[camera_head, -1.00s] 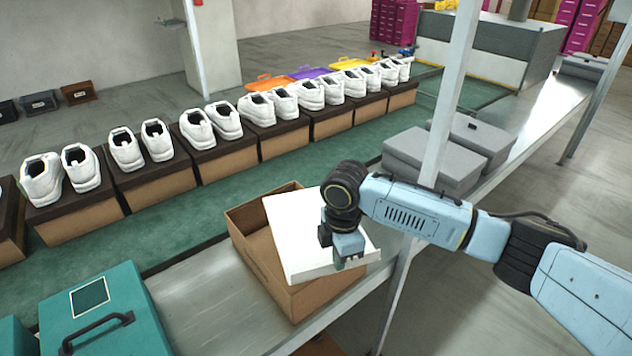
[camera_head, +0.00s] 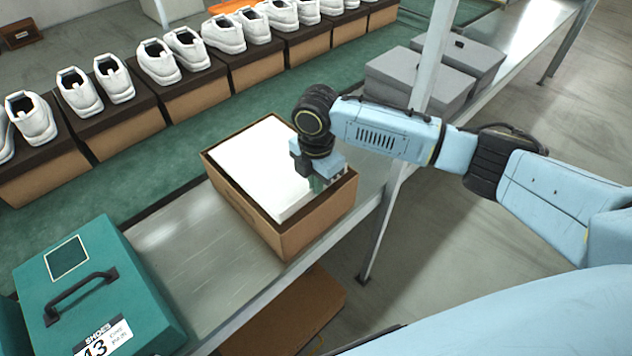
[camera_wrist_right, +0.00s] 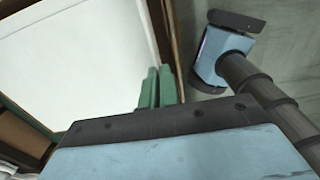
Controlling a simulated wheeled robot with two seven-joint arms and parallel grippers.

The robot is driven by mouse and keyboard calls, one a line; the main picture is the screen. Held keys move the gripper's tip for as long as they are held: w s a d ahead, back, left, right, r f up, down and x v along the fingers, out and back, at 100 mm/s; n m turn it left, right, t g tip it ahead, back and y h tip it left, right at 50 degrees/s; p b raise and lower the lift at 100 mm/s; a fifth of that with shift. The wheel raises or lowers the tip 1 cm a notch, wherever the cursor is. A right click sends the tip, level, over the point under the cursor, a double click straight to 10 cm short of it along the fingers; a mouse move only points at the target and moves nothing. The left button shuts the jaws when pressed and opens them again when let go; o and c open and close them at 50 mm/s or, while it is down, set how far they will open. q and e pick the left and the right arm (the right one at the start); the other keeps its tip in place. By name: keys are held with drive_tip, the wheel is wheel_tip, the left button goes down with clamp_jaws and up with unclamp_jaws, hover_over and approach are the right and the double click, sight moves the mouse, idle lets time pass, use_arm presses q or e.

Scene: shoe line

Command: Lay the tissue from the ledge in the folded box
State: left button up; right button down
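The white tissue (camera_head: 258,160) is a flat, thick sheet lying within the walls of the open brown folded box (camera_head: 318,218), near the rim. The box stands on the metal ledge. My right gripper (camera_head: 320,182) is over the box's right side, at the tissue's right edge. In the right wrist view the green fingers (camera_wrist_right: 158,88) are close together at the edge of the tissue (camera_wrist_right: 75,65) and look shut on it; the contact itself is partly hidden. The box wall (camera_wrist_right: 165,40) runs just beyond the fingers. My left gripper is not in view.
A teal case (camera_head: 95,290) with a black handle stands at the lower left of the ledge (camera_head: 205,260). Grey boxes (camera_head: 425,75) sit beyond a white post (camera_head: 437,60). White shoes on brown boxes (camera_head: 165,100) line the green belt behind. Bare ledge lies left of the box.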

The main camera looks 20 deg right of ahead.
wheel_tip(320, 180, down, 6)
drive_tip(key=shift+r+b, duration=0.25)
drive_tip(key=shift+b, duration=0.75)
drive_tip(key=shift+f+b, duration=1.3)
drive_tip(key=shift+f, duration=1.35)
drive_tip(key=shift+s+f, duration=0.3)
drive_tip(key=shift+f, duration=0.3)
drive_tip(key=shift+b, duration=0.3)
drive_tip(key=c, duration=1.6)
unclamp_jaws()
drive_tip(key=shift+w+r, duration=0.15)
drive_tip(key=shift+r, duration=0.3)
wheel_tip(320, 180, up, 14)
drive_tip(key=shift+w+p, duration=0.15)
drive_tip(key=shift+p, duration=1.1)
